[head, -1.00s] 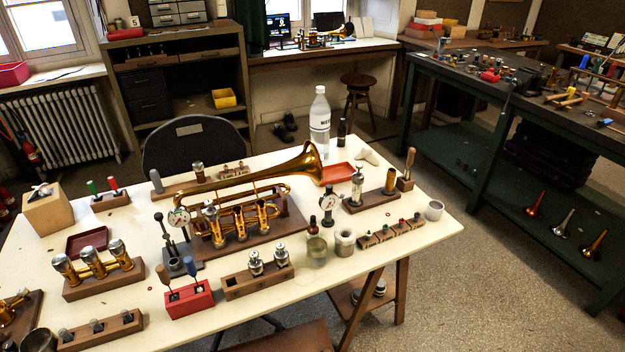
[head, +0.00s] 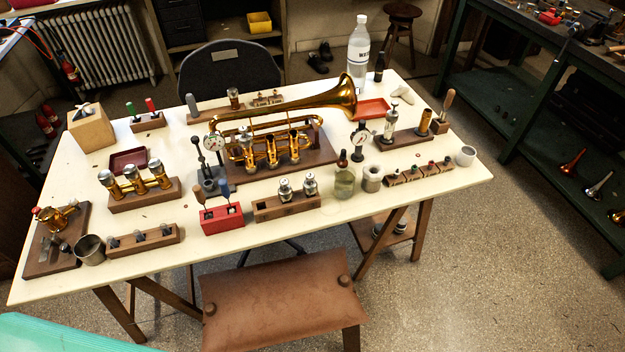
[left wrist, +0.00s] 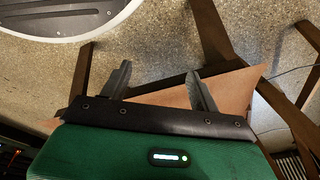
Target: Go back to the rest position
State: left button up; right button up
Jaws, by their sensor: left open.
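My left gripper (left wrist: 158,92) shows in the left wrist view. Its two dark fingers stand apart with nothing between them. Behind them are the brown leather top of a stool (left wrist: 240,88) and the speckled floor. No gripper shows in the head view. The brass horn (head: 275,135) rests on its wooden stand in the middle of the white worktable (head: 330,215). My right gripper is in neither view.
The leather stool (head: 285,300) stands at the table's front edge. A black chair (head: 230,75) is behind the table. A bottle (head: 358,55) and several small tools stand on the table. A green workbench (head: 550,90) is at the right. Floor (head: 470,280) is clear at front right.

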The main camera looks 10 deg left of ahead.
pick_arm(q)
jog(key=s+a+f+g+p, duration=0.1)
jog(key=s+a+f, duration=0.2)
jog(key=s+f, duration=0.9)
jog(key=s, duration=0.4)
jog(key=shift+s+f, duration=0.2)
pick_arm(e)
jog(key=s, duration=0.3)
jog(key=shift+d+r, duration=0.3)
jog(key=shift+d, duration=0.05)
